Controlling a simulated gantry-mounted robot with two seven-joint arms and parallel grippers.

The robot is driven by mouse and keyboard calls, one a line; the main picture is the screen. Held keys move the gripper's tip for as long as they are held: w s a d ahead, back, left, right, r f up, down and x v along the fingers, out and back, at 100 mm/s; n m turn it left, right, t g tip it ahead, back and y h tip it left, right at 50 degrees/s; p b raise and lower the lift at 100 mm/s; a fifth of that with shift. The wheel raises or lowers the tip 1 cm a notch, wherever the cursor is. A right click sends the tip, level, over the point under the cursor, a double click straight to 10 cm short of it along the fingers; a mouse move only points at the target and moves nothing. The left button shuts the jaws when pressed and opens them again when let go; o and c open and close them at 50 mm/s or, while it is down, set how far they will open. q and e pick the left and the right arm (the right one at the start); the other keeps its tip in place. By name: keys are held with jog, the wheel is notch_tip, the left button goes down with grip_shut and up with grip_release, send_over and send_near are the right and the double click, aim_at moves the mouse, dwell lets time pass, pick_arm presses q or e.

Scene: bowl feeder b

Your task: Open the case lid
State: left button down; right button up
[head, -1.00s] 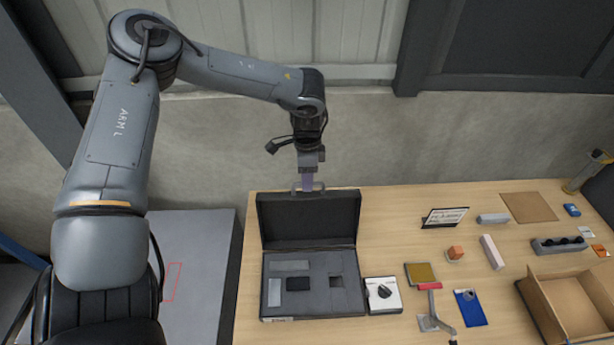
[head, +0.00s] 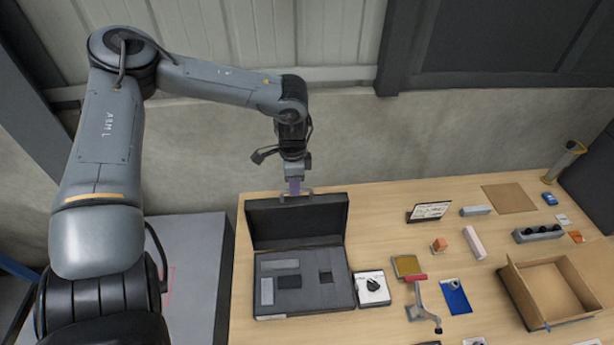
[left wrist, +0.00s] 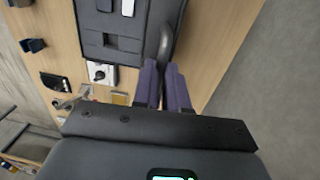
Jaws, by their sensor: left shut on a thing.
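The dark case (head: 262,311) lies on the table with its lid (head: 297,222) raised at the back, roughly upright. Its grey foam insert (head: 315,298) shows, with several compartments holding light and dark pieces. My left gripper (head: 294,188) is above the lid's top edge, its purple fingers pointing down and shut on the lid's handle (head: 310,194). In the left wrist view, the fingers (left wrist: 164,78) are close together at the curved grey handle (left wrist: 166,38), beside the case (left wrist: 84,38). The fingers hide part of the handle. My right gripper is not in view.
Right of the case are a white box with a dark item (head: 372,288), a small stand (head: 421,300), a blue card (head: 455,297) and a sign (head: 429,212). An open cardboard box (head: 550,290) stands at the right. A wall (head: 200,160) is behind the table.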

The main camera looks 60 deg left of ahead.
pick_arm(q)
jog(key=d, duration=0.1)
jog(key=s+d, duration=0.1)
jog(key=d, duration=0.1)
jog(key=shift+s+r, duration=0.1)
jog(key=shift+r, duration=0.05)
jog(key=c, duration=1.2)
grip_release()
jog(key=shift+o, duration=0.2)
notch_tip(320, 180, up, 11)
jog(key=shift+a, duration=0.4)
